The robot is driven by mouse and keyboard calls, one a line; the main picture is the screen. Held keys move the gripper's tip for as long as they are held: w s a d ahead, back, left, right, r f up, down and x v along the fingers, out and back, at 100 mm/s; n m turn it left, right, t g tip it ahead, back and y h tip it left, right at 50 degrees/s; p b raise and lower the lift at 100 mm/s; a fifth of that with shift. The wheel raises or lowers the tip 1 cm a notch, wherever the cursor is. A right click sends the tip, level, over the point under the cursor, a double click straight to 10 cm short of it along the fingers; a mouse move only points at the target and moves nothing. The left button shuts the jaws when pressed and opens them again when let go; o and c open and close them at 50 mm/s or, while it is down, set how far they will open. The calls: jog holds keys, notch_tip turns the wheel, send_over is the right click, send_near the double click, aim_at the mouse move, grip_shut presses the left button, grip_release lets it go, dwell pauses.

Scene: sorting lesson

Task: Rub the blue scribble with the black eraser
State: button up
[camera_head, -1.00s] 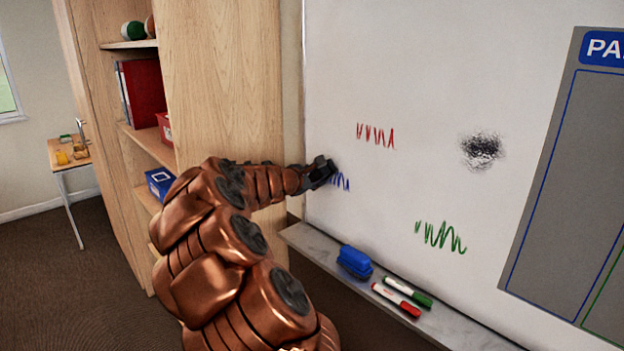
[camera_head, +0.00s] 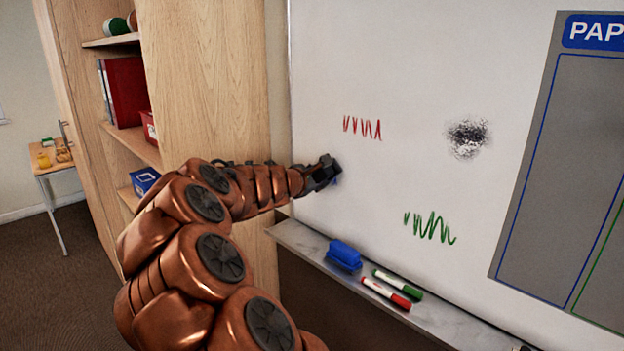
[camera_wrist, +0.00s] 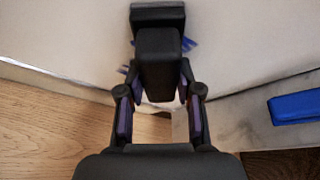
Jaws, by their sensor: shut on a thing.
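My gripper (camera_head: 316,178) is shut on the black eraser (camera_wrist: 158,62), at the lower left of the whiteboard. In the head view the eraser (camera_head: 329,166) is at or very near the board; exact contact is hard to tell. Blue strokes of the scribble (camera_wrist: 190,43) show on both sides of the eraser in the wrist view. In the head view only a small blue bit (camera_head: 336,182) shows beside the gripper. The eraser and gripper hide the rest of the scribble's place.
The whiteboard (camera_head: 390,60) also bears a red scribble (camera_head: 362,127), a green scribble (camera_head: 430,227) and a black smudge (camera_head: 468,138). The ledge (camera_head: 300,238) below holds a blue eraser (camera_head: 344,255), a green marker (camera_head: 397,284) and a red marker (camera_head: 386,293). A wooden cabinet (camera_head: 205,80) stands left.

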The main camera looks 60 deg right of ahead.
jog(key=shift+s+a+b, duration=0.25)
jog(key=shift+s+b, duration=0.05)
jog(key=shift+s, duration=0.7)
jog(key=shift+s+a+b, duration=0.25)
jog(key=shift+s, duration=0.75)
jog(key=shift+w+d+r+p, duration=0.1)
jog(key=shift+w+d+p, duration=0.2)
jog(key=shift+w, duration=0.55)
jog(key=shift+w+d+p, duration=0.2)
jog(key=shift+w+p, duration=0.25)
jog(key=shift+w, duration=0.45)
jog(key=shift+w+d+r+p, duration=0.1)
jog(key=shift+w+d+p, duration=0.2)
jog(key=shift+w, duration=0.55)
jog(key=w+d+p, duration=0.2)
jog(key=w+p, duration=0.1)
jog(key=w, duration=0.5)
jog(key=shift+s+a+b, duration=0.6)
jog(key=shift+s+b, duration=0.2)
jog(key=shift+s, duration=1.4)
jog(key=shift+s+a+b, duration=0.6)
jog(key=shift+s+b, duration=0.2)
jog(key=shift+s, duration=1.4)
jog(key=shift+s+a+b, duration=0.6)
jog(key=shift+s+b, duration=0.2)
jog(key=shift+s, duration=1.4)
